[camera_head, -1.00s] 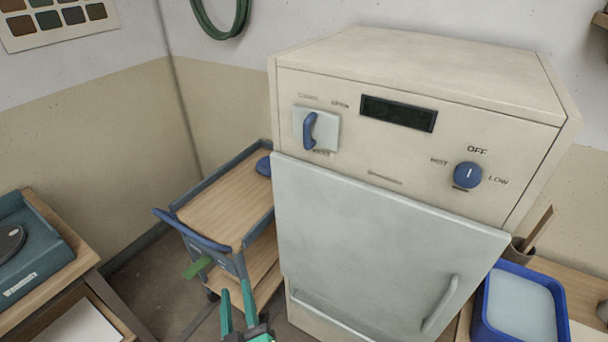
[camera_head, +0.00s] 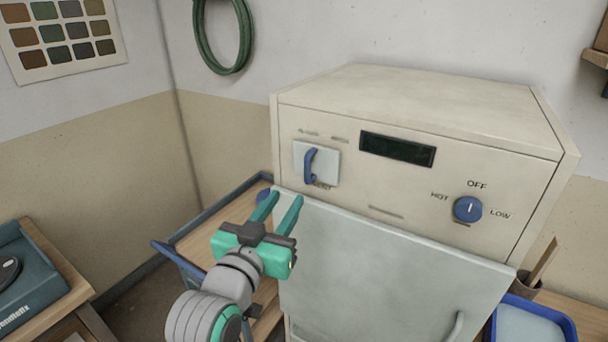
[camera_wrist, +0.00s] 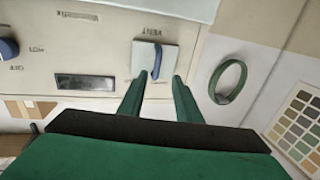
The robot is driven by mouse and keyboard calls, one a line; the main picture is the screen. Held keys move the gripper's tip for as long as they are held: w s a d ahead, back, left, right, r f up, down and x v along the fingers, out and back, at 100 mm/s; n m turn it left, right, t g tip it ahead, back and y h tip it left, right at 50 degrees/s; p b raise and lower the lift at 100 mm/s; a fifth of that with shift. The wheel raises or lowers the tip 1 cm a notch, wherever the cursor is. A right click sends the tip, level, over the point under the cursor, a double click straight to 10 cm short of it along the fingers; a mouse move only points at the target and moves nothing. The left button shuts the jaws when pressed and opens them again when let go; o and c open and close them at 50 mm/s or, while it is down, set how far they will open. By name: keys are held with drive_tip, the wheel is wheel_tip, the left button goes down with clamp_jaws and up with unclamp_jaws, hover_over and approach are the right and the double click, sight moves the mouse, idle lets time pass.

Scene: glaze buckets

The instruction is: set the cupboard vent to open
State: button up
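The vent control is a blue lever handle (camera_head: 309,166) on a pale square plate (camera_head: 329,168), at the upper left of the cream cupboard's front panel (camera_head: 290,120). The lever stands nearly upright. Small labels sit above and below it, too blurred to read surely. In the wrist view the lever (camera_wrist: 157,62) shows just beyond and between my fingertips. My gripper (camera_head: 281,198) is open and empty, below and a little left of the lever in the head view, apart from it. It also shows in the wrist view (camera_wrist: 160,80).
A dark display (camera_head: 398,149) is right of the lever, and a blue knob (camera_head: 467,209) marked OFF, HOT and LOW is farther right. The pale door (camera_head: 370,260) lies below the panel. A wooden-topped trolley (camera_head: 205,235) stands left. A green hose (camera_head: 222,65) hangs behind.

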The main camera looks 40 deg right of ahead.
sight(307, 172)
drive_tip(key=x, duration=1.1)
drive_tip(key=shift+s+r, duration=0.15)
drive_tip(key=shift+r, duration=0.15)
drive_tip(key=shift+c, duration=0.3)
clamp_jaws()
drive_tip(key=shift+s+d, duration=0.1)
